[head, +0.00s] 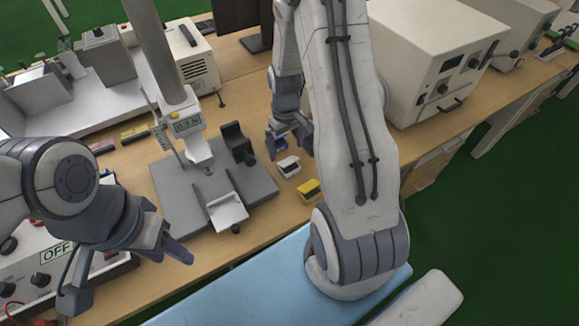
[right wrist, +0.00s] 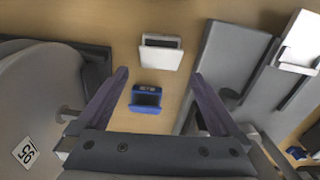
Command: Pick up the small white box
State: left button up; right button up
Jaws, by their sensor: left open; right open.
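The small white box (head: 289,165) lies on the wooden table, right of the grey test stand. In the right wrist view the white box (right wrist: 161,54) lies just beyond the fingertips, with its dark opening facing up in the picture. My right gripper (head: 290,149) is open and empty above the table near the box; its two fingers also show in the right wrist view (right wrist: 160,75). A blue box (right wrist: 147,98) lies below, between the fingers in that view. My left gripper (head: 132,276) is open and empty at the lower left, far from the box.
A yellow box (head: 309,190) lies near the white box. The test stand (head: 180,190) holds a white part (head: 227,211). A large beige instrument (head: 425,60) stands right of my right arm. A control panel (head: 30,270) is at the lower left.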

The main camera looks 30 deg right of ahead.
aim_at(287, 160)
jog(key=shift+s+f+p, duration=0.15)
jog(key=shift+f+p, duration=0.05)
jog(key=shift+f, duration=1.4)
jog(key=shift+s+f+p, duration=0.1)
jog(key=shift+f+p, duration=0.05)
jog(key=shift+f, duration=1.4)
jog(key=c, duration=1.3)
jog(key=shift+r, duration=0.2)
